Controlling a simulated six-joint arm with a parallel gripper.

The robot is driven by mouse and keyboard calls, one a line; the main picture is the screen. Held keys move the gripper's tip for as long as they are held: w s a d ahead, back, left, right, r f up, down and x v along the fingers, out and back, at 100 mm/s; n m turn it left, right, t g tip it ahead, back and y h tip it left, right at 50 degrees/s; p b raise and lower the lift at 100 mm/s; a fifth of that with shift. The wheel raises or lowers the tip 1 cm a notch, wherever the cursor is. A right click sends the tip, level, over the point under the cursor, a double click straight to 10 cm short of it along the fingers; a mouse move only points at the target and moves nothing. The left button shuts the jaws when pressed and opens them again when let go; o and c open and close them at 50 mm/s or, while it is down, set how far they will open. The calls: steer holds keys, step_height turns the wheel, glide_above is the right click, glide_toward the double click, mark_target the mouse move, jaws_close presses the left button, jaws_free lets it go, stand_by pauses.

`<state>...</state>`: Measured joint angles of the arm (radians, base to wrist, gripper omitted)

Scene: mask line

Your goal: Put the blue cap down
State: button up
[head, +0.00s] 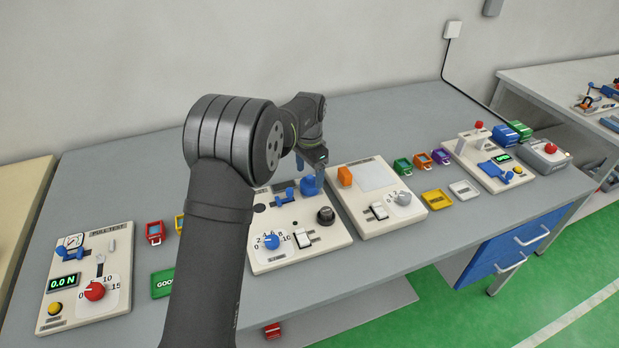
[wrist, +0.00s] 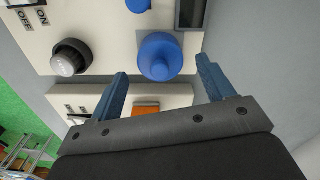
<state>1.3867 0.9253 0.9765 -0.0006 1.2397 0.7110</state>
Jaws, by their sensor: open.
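The blue cap (wrist: 160,57) shows in the wrist view as a round blue piece with a raised knob, resting on a cream panel (wrist: 100,22). My gripper (wrist: 162,68) is open, with one blue finger to each side of the cap and a gap on both sides. In the head view the blue cap (head: 310,186) sits at the back right of the middle panel (head: 290,254), with my gripper (head: 322,172) right above and beside it. My arm hides part of the left side of that panel.
On the middle panel stand a black knob (head: 326,215), a blue dial (head: 272,241) and a white switch (head: 303,236). A panel with an orange block (head: 345,176) is close to the right. Coloured trays (head: 421,160) lie farther right. The bench front is mostly clear.

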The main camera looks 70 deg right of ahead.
mark_target(310, 177)
step_height(310, 177, up, 10)
stand_by(0.3)
steer(key=shift+f, duration=0.15)
step_height(310, 177, down, 12)
steer(key=shift+a+r, duration=0.1)
steer(key=shift+r, duration=1.8)
